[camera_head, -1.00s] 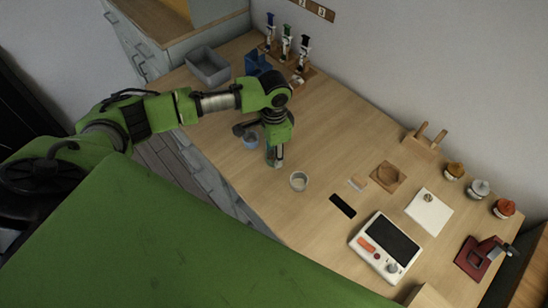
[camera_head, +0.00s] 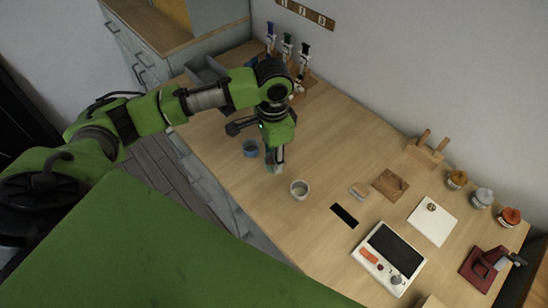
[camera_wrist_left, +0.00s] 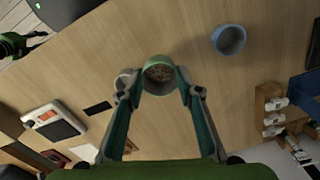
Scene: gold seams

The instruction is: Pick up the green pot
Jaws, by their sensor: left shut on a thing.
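The green pot (camera_wrist_left: 158,76) is a small round cup with brown, grainy contents, held between the fingertips of my left gripper (camera_wrist_left: 160,92) in the left wrist view. In the head view the left gripper (camera_head: 276,158) points down over the table and largely covers the pot (camera_head: 273,167). I cannot tell whether the pot is clear of the table. A blue pot (camera_head: 250,149) stands beside it, and it also shows in the left wrist view (camera_wrist_left: 229,40). A whitish pot (camera_head: 299,190) stands on its other side.
The wooden table (camera_head: 330,135) has free room behind the pots. A black strip (camera_head: 344,215), a white device with a dark screen (camera_head: 389,258) and a white pad (camera_head: 432,221) lie to the right. A grey bin (camera_head: 207,70) and a rack of colored-top tools (camera_head: 303,62) stand behind.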

